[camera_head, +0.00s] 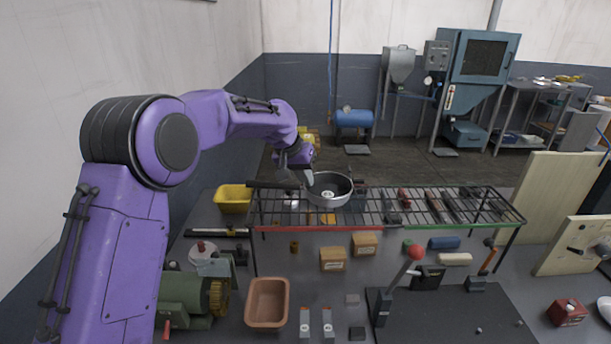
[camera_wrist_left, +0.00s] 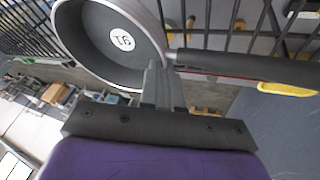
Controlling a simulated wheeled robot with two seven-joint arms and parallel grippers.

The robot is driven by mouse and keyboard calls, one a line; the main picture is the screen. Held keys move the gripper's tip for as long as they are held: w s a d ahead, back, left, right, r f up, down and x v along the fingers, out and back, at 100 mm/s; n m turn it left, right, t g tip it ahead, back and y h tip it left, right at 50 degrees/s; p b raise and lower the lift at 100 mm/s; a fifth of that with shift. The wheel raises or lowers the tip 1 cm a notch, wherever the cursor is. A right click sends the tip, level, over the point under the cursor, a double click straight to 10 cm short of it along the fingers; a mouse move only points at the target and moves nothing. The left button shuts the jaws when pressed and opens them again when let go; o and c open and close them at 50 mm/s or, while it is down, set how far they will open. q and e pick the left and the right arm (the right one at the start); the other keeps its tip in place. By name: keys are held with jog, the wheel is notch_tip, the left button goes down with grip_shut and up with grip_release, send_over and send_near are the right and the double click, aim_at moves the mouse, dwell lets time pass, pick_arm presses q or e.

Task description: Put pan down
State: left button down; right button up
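The pan (camera_head: 330,189) is a round grey metal pan with a dark handle (camera_head: 272,184) pointing left. It is over the left-middle of the wire rack (camera_head: 430,207), roughly level; I cannot tell whether its base touches the wires. In the left wrist view the pan (camera_wrist_left: 92,62) shows a white round label inside, and its handle (camera_wrist_left: 250,66) runs right. My left gripper (camera_head: 309,178) is at the pan's rim near the handle. Its fingers (camera_wrist_left: 160,72) are close together and look shut on the pan there. My right gripper is not in view.
Tools lie under and on the rack's right half. A yellow bin (camera_head: 233,197) stands left of the rack. Two cardboard boxes (camera_head: 333,259), a brown tray (camera_head: 267,303), a green motor (camera_head: 186,299) and a red-knobbed lever (camera_head: 402,275) stand in front.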

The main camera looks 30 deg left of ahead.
pick_arm(q)
jog(key=shift+w+f, duration=0.1)
jog(key=shift+w, duration=0.15)
jog(key=c, duration=1.4)
grip_release()
jog(key=shift+w+d+f, duration=0.1)
jog(key=shift+f, duration=0.05)
jog(key=shift+o, duration=0.2)
jog(key=shift+s, duration=0.2)
jog(key=shift+r, duration=0.2)
jog(key=shift+r, duration=0.25)
jog(key=b+v, duration=0.1)
jog(key=v, duration=1)
jog(key=shift+s+r, duration=0.15)
